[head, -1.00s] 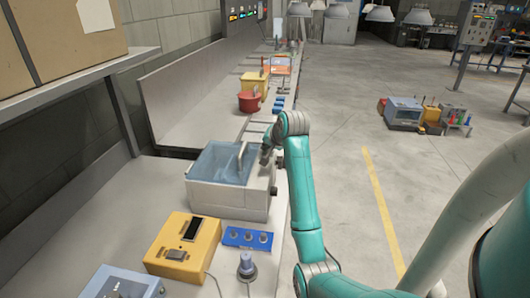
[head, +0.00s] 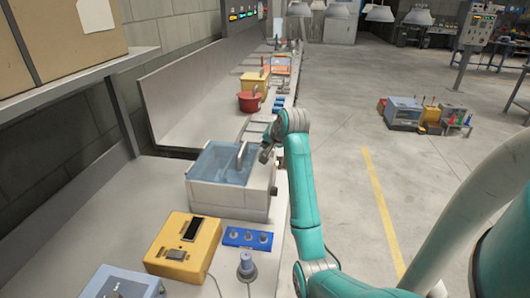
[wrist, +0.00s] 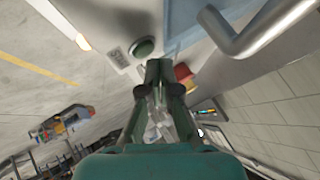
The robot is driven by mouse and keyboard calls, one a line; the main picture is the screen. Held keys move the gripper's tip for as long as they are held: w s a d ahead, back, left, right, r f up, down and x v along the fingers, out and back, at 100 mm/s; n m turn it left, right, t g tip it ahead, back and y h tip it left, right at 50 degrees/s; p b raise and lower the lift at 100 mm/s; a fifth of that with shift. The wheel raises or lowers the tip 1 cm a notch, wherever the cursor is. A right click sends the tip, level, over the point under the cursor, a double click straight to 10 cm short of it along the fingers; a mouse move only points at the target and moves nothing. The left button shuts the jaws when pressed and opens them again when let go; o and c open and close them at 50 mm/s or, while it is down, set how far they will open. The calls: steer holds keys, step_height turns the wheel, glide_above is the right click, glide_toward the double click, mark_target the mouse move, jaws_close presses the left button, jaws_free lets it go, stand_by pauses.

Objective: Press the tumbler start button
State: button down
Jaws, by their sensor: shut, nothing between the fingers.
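The tumbler is a pale box (head: 232,203) with a blue see-through lid or basin and a grey bar handle (head: 240,155), on the bench. In the wrist view a round green button (wrist: 145,47) sits on its pale face, beside a small label plate (wrist: 117,58). The bar handle is large at the top right there. My gripper (wrist: 160,66) is shut and empty, its tips just below and right of the button in the picture. I cannot tell whether they touch it. In the head view my gripper (head: 265,156) is at the tumbler's right side, and the button cannot be made out.
A yellow box (head: 184,247), a blue panel with knobs (head: 247,238) and a grey knob on a base (head: 246,266) stand nearer on the bench. A red pot (head: 249,102) and a yellow bin (head: 255,82) stand beyond.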

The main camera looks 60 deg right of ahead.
steer(key=shift+r, duration=0.2)
steer(key=shift+r, duration=2.55)
